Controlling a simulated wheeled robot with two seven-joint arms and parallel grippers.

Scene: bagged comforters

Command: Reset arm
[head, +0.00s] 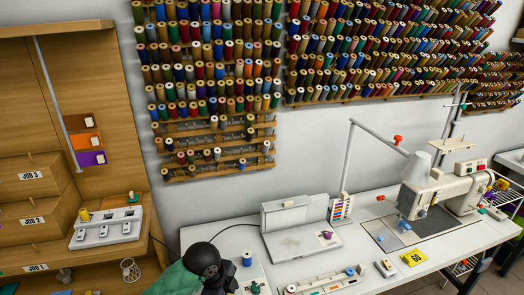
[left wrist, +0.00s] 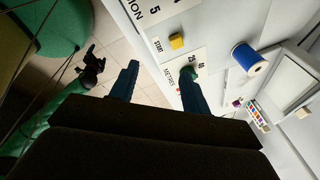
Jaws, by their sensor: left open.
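My left arm, green with a black joint, shows at the bottom centre of the head view; its gripper is hidden there. In the left wrist view my left gripper (left wrist: 158,76) is open, with two dark blue fingers apart and nothing between them. One finger overlaps a white panel marked METERS and START, close to a green knob (left wrist: 189,73); I cannot tell whether they touch. A second green arm with a black end (left wrist: 93,65), seemingly my right gripper, shows at the left of that view, small and dark, over the tiled floor.
A blue spool (head: 247,259) stands on the white table near my arm; it also shows in the left wrist view (left wrist: 245,57). A yellow button (left wrist: 176,41) is beside it. A sewing machine (head: 430,190) stands at right, job boxes (head: 35,222) at left. Thread racks cover the wall.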

